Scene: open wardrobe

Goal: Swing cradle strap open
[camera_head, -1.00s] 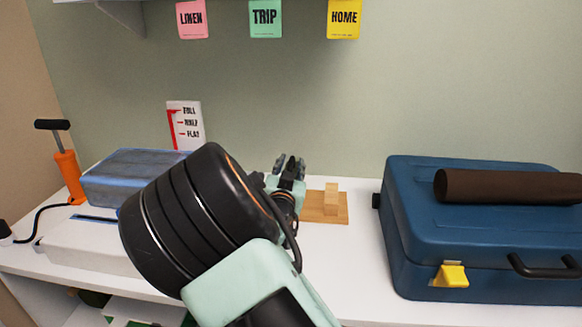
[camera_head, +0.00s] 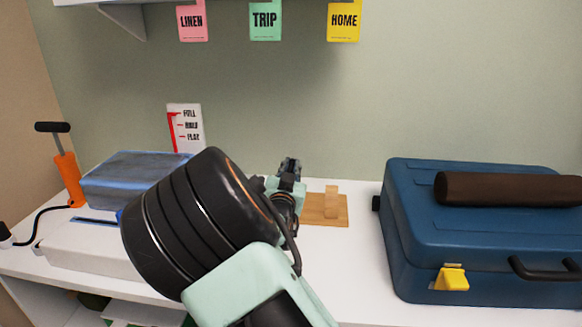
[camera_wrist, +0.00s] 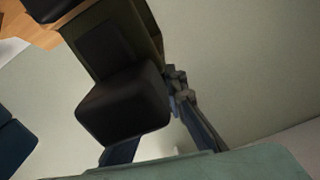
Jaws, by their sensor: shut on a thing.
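My gripper (camera_head: 289,167) is at the rear of the white counter, just left of a wooden cradle base with an upright block (camera_head: 331,203). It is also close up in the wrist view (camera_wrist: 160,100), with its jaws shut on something. An olive-brown piece (camera_wrist: 155,38) by the dark finger pad looks like the cradle strap, but the finger hides much of it. Its exact angle cannot be told. Part of the wooden base (camera_wrist: 28,25) shows at the top left of the wrist view.
A blue suitcase (camera_head: 400,245) with a dark brown roll (camera_head: 500,188) on top stands at the right. At the left are a blue folded bundle (camera_head: 125,175), a white box (camera_head: 90,255) and an orange pump (camera_head: 68,178). My arm hides the middle of the counter.

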